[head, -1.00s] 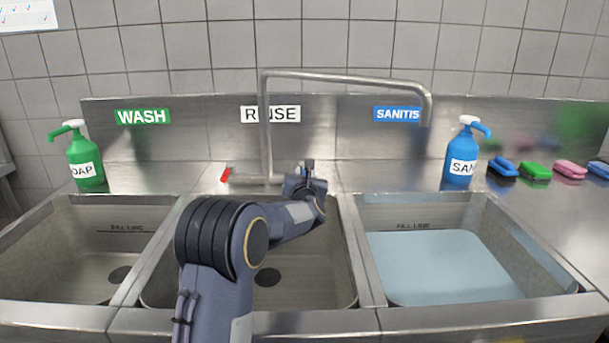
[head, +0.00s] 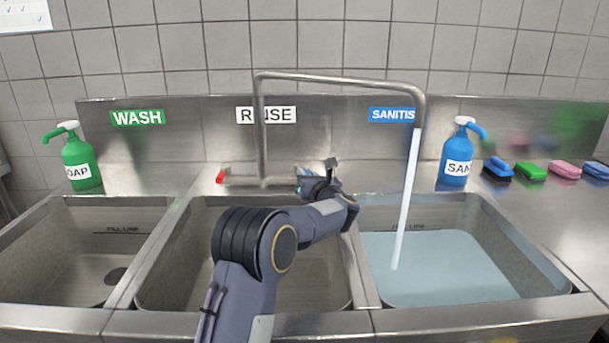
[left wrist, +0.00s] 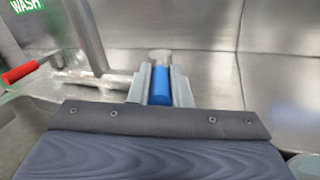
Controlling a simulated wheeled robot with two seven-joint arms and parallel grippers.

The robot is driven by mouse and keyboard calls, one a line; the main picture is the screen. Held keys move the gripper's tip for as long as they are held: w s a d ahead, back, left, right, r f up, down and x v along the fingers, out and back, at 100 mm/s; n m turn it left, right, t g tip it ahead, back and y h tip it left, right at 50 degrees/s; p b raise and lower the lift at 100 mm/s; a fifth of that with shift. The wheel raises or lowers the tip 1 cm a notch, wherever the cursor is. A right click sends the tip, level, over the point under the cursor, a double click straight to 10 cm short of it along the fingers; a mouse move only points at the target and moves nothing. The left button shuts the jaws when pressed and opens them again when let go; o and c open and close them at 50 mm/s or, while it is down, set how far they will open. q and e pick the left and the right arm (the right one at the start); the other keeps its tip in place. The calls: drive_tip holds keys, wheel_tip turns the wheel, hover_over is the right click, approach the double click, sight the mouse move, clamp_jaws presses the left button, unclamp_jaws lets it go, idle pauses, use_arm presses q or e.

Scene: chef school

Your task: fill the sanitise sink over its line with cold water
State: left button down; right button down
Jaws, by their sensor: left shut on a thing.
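My left gripper (head: 320,182) is shut on the blue tap handle (left wrist: 161,86) at the right end of the tap body. The gripper mostly hides this handle in the head view. The tap spout (head: 340,78) reaches over the sanitise sink, and a pale stream of water (head: 408,190) runs from it into that sink. The sanitise sink (head: 480,205) holds pale blue water (head: 445,268). The water's far edge lies close to the fill line mark (head: 415,228), seemingly just below it. My right gripper is not in view.
The red tap handle (head: 221,176) is at the tap's left end. The wash sink (head: 60,215) and rinse sink (head: 190,225) look empty. A green soap bottle (head: 80,160), blue sanitiser bottle (head: 456,160) and several brushes or sponges (head: 531,171) stand along the back ledge.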

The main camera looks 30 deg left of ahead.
use_arm(q)
drive_tip(key=shift+r, duration=0.1)
drive_tip(key=c, duration=1.3)
unclamp_jaws()
drive_tip(key=shift+c, duration=0.2)
drive_tip(key=b+v, duration=0.1)
drive_tip(key=v, duration=0.6)
drive_tip(key=shift+s+d, duration=0.25)
drive_tip(key=shift+d, duration=0.1)
